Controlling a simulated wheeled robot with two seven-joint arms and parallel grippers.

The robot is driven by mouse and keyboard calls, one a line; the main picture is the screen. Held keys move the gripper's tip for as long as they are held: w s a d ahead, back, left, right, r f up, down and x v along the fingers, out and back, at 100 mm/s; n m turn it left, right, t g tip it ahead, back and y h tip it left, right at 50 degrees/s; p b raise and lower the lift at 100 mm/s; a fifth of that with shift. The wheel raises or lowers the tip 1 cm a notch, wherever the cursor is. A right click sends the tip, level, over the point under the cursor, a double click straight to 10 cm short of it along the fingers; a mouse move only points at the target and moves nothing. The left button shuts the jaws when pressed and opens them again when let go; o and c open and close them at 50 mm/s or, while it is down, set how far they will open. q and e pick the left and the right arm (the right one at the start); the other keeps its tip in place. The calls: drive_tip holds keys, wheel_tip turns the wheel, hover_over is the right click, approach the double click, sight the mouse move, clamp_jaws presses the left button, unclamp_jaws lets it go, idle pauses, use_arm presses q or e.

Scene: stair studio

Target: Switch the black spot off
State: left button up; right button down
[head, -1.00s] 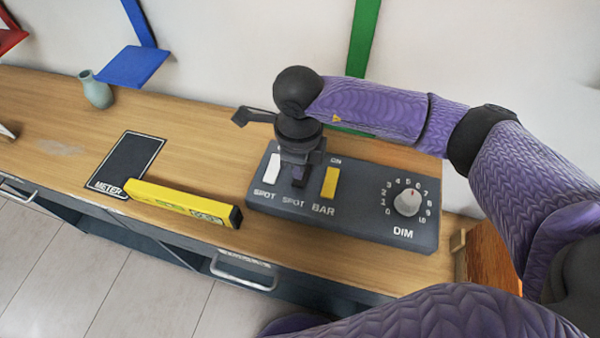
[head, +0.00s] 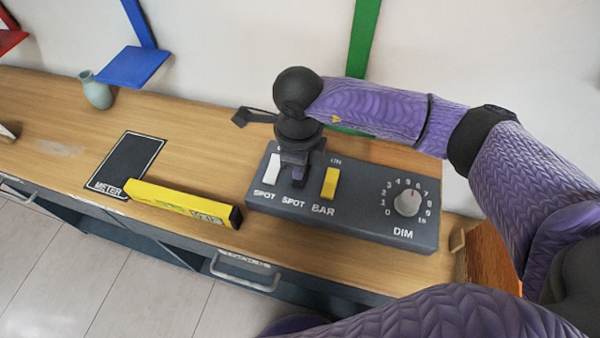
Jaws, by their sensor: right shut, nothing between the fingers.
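A dark grey switch panel (head: 355,215) lies on the wooden counter. It has a white rocker (head: 272,168) labelled SPOT at its left, a yellow rocker (head: 330,183) labelled BAR, and a DIM dial (head: 408,202) at its right. My right gripper (head: 299,180) points down over the middle SPOT position, between the white and yellow rockers. It is shut and empty, its tips at or just above the panel. The black spot switch is hidden under the gripper, so its position and any contact cannot be told. My left gripper is not in view.
A yellow level (head: 180,202) lies left of the panel, partly by a black METER mat (head: 128,165). A pale green vase (head: 97,92) stands at the back left. A wooden block (head: 488,255) is right of the panel. The counter behind the level is clear.

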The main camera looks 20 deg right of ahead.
sight(299, 182)
drive_tip(key=shift+f+b, duration=1.1)
drive_tip(key=shift+f, duration=0.35)
idle(0.9)
wheel_tip(299, 182, up, 7)
drive_tip(key=p, duration=0.5)
drive_tip(key=shift+r, duration=0.2)
drive_tip(key=shift+f, duration=0.15)
